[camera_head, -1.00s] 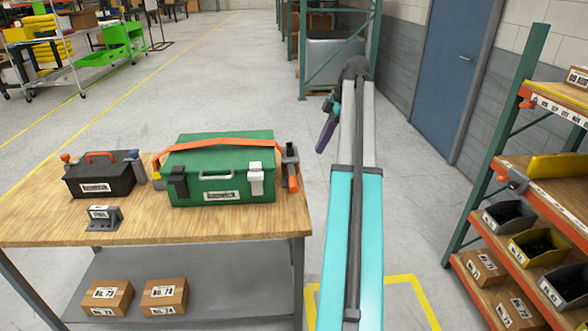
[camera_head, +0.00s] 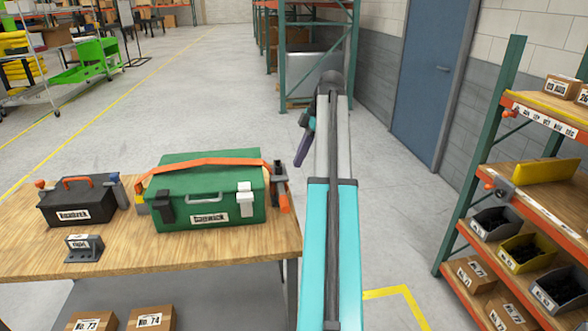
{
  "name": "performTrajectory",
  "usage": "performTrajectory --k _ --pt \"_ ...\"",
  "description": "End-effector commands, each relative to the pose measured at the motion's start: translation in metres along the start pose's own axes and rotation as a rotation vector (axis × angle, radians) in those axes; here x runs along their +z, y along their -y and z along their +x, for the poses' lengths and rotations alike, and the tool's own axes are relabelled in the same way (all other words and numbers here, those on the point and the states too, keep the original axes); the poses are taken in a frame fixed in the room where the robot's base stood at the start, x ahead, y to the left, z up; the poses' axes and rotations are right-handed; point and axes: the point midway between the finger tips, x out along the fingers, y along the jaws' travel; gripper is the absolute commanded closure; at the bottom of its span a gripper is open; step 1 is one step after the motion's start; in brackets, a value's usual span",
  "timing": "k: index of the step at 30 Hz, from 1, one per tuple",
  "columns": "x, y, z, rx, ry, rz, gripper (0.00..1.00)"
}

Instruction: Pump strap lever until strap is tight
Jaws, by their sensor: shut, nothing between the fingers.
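A green case (camera_head: 208,205) stands on the wooden table with an orange strap (camera_head: 215,162) across its lid. At the case's right end is a dark strap ratchet with an orange-tipped lever (camera_head: 284,202). My gripper (camera_head: 299,161) is a small purple end hanging at the left of my raised arm. It appears beyond the table's far right corner, apart from the lever and holding nothing. Its fingers are too small to make out separately.
On the table (camera_head: 150,262) are a black toolbox (camera_head: 77,204) with an orange handle and a grey bracket (camera_head: 84,248). A shelf rack with bins (camera_head: 497,223) stands at the right. A blue door (camera_head: 432,80) is behind. Floor between table and rack is clear.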

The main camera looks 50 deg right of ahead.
Motion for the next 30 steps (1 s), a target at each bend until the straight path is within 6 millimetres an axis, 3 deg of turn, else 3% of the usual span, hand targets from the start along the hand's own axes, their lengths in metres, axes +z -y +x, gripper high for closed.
performTrajectory --k 30 --pt "0.005 0.001 0.106 0.000 0.000 0.005 1.00"
